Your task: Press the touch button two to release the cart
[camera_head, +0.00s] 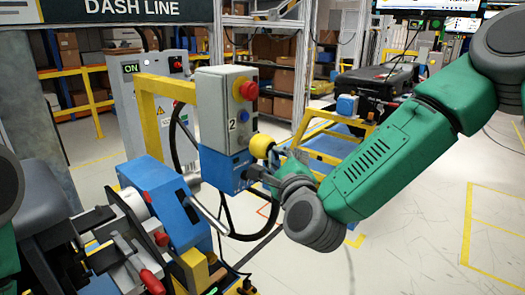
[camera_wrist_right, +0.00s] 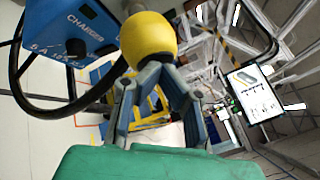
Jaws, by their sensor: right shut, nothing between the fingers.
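The yellow, rounded touch button (camera_head: 262,146) sticks out from the right side of a blue box (camera_head: 222,170). Above that box is a grey control box (camera_head: 221,105) marked "2". In the right wrist view, the yellow button (camera_wrist_right: 148,40) fills the upper middle, in front of the fingertips. My right gripper (camera_head: 271,162) is shut and empty, with its fingertips close beside the button; it also shows in the right wrist view (camera_wrist_right: 152,76). I cannot tell whether they touch. Part of my left arm shows at the left edge; its gripper is not in view.
A red knob (camera_head: 249,91) sits on the grey box. A yellow frame (camera_head: 146,106) and a blue machine (camera_head: 162,203) stand left of it. A black cable (camera_head: 231,222) hangs below. A black case (camera_head: 376,86) lies behind. Floor at the right is clear.

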